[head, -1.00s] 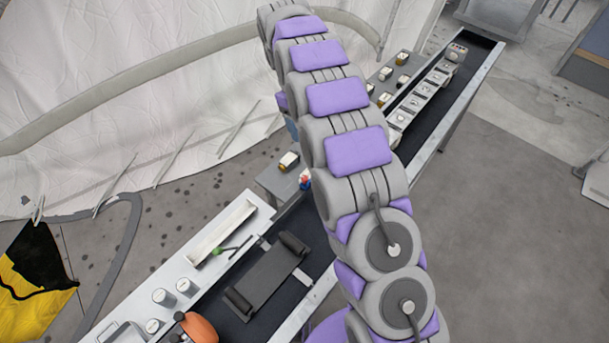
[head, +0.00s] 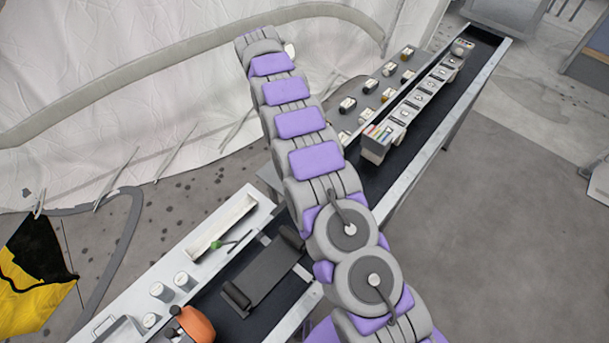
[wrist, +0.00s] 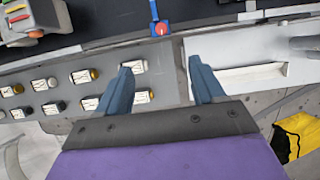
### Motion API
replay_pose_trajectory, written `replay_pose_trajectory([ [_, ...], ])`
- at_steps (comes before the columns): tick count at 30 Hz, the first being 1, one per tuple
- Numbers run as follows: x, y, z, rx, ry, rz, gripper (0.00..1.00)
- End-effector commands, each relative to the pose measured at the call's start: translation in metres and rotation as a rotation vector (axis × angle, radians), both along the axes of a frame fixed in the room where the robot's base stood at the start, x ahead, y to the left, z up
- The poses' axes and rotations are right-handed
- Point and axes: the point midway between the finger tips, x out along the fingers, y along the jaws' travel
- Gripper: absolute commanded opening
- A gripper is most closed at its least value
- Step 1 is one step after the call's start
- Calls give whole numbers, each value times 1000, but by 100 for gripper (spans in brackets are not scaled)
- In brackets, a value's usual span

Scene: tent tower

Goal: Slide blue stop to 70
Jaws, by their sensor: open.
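The blue stop (wrist: 154,12) shows at the top middle of the wrist view, an upright blue piece with a red round knob (wrist: 161,28) at its near end. It sits at the edge of the dark belt. My gripper (wrist: 160,64) is open and empty, its two blue-grey fingers pointing towards the stop. The knob lies just beyond the fingertips, about centred between them, and is apart from both. In the head view my arm covers the stop and my fingers cannot be made out. No 70 mark can be read.
A dark conveyor belt (head: 405,153) runs diagonally with pale side rails. A device with coloured strips (head: 377,141) and several white boxes (head: 420,87) stand along it. A grey side table (head: 330,152) holds several small capped blocks. A grey roller plate (head: 268,273) lies nearer.

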Motion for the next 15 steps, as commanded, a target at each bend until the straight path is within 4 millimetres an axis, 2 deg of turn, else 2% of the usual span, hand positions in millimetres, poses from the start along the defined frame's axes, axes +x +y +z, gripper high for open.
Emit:
replay_pose_trajectory([
  [1,-1,0,-8,1,0,0,68],
  [8,-7,-8,-24,-1,7,-2,68],
  [15,-14,-17,-51,0,4,0,68],
])
